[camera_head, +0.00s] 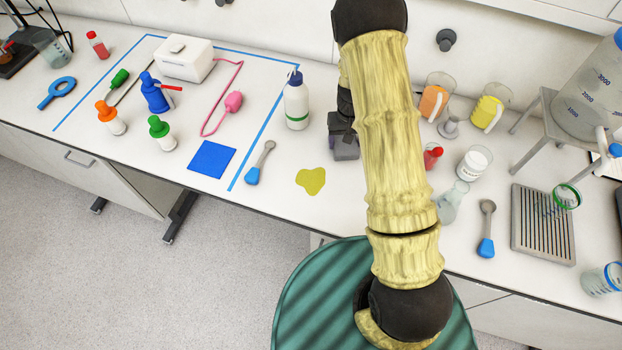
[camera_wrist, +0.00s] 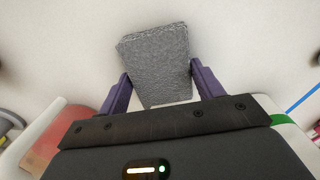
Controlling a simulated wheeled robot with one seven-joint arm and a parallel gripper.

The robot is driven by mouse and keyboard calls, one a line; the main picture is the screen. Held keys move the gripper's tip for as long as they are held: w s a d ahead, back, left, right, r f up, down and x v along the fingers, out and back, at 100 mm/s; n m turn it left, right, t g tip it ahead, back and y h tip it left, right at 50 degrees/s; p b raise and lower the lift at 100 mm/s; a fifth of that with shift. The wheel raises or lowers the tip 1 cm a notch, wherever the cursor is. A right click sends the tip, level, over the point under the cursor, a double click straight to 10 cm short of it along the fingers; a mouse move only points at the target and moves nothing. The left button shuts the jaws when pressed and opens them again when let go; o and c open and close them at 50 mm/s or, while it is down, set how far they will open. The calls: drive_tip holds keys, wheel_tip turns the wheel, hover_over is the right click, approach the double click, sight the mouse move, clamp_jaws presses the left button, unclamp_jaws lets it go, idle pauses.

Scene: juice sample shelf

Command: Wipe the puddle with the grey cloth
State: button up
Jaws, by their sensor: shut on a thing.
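The yellow-green puddle (camera_head: 310,181) lies flat on the white bench near its front edge. The grey cloth (camera_wrist: 158,62) is a thick, rough-textured pad between the two purple fingers of my gripper (camera_wrist: 160,82). My gripper is shut on it. In the head view the cloth (camera_head: 346,153) shows at the left side of my arm, to the upper right of the puddle and apart from it. My arm hides part of the gripper there. The puddle does not show in the wrist view.
A white bottle with a green band (camera_head: 296,101) stands behind the puddle. A blue-handled spoon (camera_head: 260,163) lies left of it, by a blue tape outline. Right of my arm are a white jar (camera_head: 474,163), a flask (camera_head: 450,204) and a red-capped vial (camera_head: 432,156).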

drive_tip(key=shift+s+f, duration=0.15)
drive_tip(key=shift+f, duration=0.2)
drive_tip(key=shift+w+r+p, duration=0.15)
drive_tip(key=shift+r+p, duration=0.35)
drive_tip(key=shift+p, duration=0.1)
drive_tip(key=shift+w+r+p, duration=0.15)
drive_tip(key=shift+r+p, duration=0.35)
drive_tip(key=shift+p, duration=0.05)
drive_tip(key=shift+s, duration=0.1)
